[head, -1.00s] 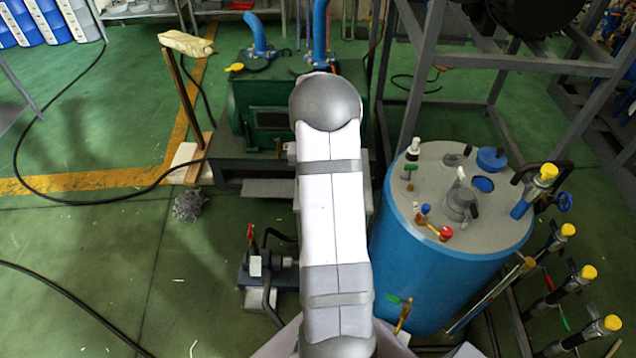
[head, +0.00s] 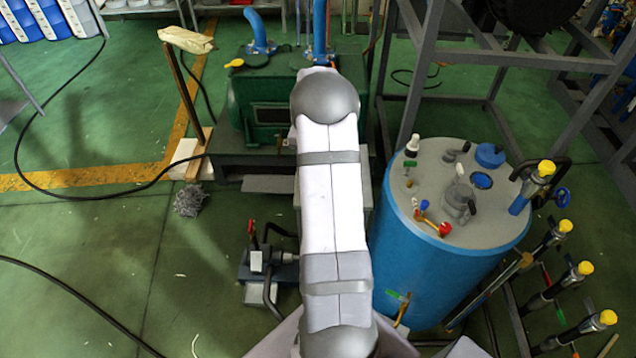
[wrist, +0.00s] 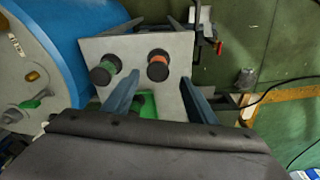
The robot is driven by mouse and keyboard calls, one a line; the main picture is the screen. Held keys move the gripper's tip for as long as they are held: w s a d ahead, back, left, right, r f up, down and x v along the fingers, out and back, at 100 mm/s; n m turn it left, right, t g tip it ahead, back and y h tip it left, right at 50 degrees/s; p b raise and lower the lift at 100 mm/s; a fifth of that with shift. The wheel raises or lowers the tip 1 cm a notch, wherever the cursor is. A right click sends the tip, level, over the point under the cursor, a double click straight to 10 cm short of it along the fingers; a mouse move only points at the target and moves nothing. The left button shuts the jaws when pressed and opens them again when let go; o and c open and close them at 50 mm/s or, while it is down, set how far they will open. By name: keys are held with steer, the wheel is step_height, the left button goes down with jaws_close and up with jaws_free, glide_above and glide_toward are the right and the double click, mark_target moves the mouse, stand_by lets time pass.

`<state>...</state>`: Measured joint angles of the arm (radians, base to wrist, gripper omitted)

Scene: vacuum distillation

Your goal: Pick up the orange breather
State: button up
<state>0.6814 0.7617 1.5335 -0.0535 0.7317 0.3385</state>
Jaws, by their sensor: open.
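The orange breather (wrist: 158,66), a dark round cap with an orange band, stands on a pale grey plate (wrist: 177,48) in the wrist view. A similar breather with a green band (wrist: 104,71) stands to its left on the same plate. My gripper (wrist: 160,78) is open and empty. Its two blue-grey fingers reach over the plate, the left one between the two breathers and the right one to the right of the orange breather. I cannot tell how far the fingertips are above the caps. The head view shows neither breather nor my gripper.
A blue tank (head: 410,255) with valves on its lid stands right of my arm; it also shows in the wrist view (wrist: 78,25). Several yellow-capped valves (head: 564,227) stand beside it. A green pump (head: 262,105) is behind. A small red-handled valve unit (head: 262,265) is at left.

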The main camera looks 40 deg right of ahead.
steer(key=f, duration=0.1)
steer(key=f+p, duration=0.1)
steer(key=f, duration=0.1)
steer(key=shift+s+d+p, duration=0.1)
steer(key=shift+s+p, duration=0.15)
steer(key=shift+p, duration=0.05)
steer(key=shift+d+f, duration=0.1)
steer(key=shift+f, duration=0.7)
steer(key=c, duration=1.2)
